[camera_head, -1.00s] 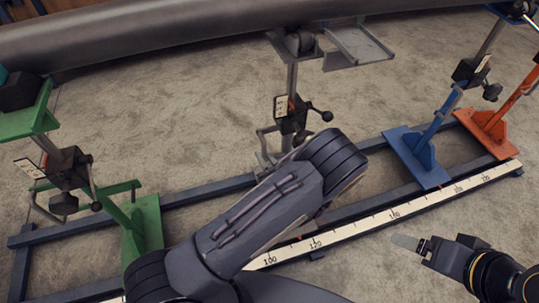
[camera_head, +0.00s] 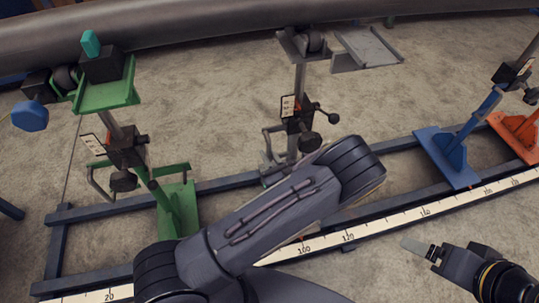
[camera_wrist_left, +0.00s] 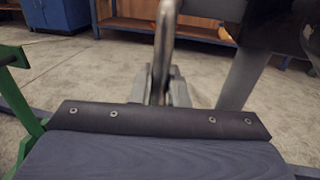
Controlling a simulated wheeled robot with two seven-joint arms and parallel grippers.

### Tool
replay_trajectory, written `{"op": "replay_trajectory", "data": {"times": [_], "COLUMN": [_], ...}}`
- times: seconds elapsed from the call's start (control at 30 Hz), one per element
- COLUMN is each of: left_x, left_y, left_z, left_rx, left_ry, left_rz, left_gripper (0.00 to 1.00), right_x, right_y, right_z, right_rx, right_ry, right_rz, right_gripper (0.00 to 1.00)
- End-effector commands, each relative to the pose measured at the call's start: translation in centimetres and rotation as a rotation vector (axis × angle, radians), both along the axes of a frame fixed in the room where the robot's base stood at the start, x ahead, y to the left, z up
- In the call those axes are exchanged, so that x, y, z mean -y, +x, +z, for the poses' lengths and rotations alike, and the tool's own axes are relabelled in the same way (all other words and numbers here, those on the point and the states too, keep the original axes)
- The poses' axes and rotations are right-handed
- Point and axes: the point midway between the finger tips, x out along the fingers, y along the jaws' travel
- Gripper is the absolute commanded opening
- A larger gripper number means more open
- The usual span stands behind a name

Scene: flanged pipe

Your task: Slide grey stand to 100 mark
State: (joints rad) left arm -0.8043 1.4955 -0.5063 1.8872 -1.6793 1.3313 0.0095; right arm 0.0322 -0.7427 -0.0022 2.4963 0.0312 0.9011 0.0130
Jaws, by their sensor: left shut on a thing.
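The grey stand (camera_head: 297,95) is upright on the blue rails between the green and blue stands, under the long pipe. Its foot is hidden behind my left arm in the head view. The white scale (camera_head: 385,229) runs along the front rail, and its 100 mark (camera_head: 303,250) shows just in front of my forearm. In the left wrist view, my left gripper (camera_wrist_left: 160,98) is shut on the stand's bar handle (camera_wrist_left: 165,45), beside its grey post (camera_wrist_left: 245,75). My right gripper (camera_head: 420,247) is at the lower right, apart from everything; its finger gap cannot be made out.
The green stand (camera_head: 178,212) is to the left, the blue stand (camera_head: 447,155) and orange stand (camera_head: 518,135) to the right. The grey pipe (camera_head: 200,25) crosses above. The rail (camera_head: 225,184) looks clear between green and grey stands.

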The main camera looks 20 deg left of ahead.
Motion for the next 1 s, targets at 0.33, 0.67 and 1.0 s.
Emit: {"op": "replay_trajectory", "data": {"times": [0.33, 0.67, 1.0], "left_x": [-0.1, 1.1, 4.8], "left_y": [-0.1, -1.0, -4.9], "left_z": [-0.1, 0.0, 0.0], "left_rx": [-0.003, -0.003, -0.004], "left_ry": [0.001, 0.0, 0.001], "left_rz": [0.004, -0.002, 0.001], "left_gripper": [0.32, 0.32, 0.32], "right_x": [0.0, 0.0, 0.0], "right_y": [0.0, 0.0, 0.0], "right_z": [0.0, 0.3, 1.0], "right_rx": [0.0, 0.0, 0.0], "right_ry": [0.0, 0.0, 0.0], "right_rz": [0.0, 0.0, 0.0], "right_gripper": [0.84, 0.84, 0.84]}}
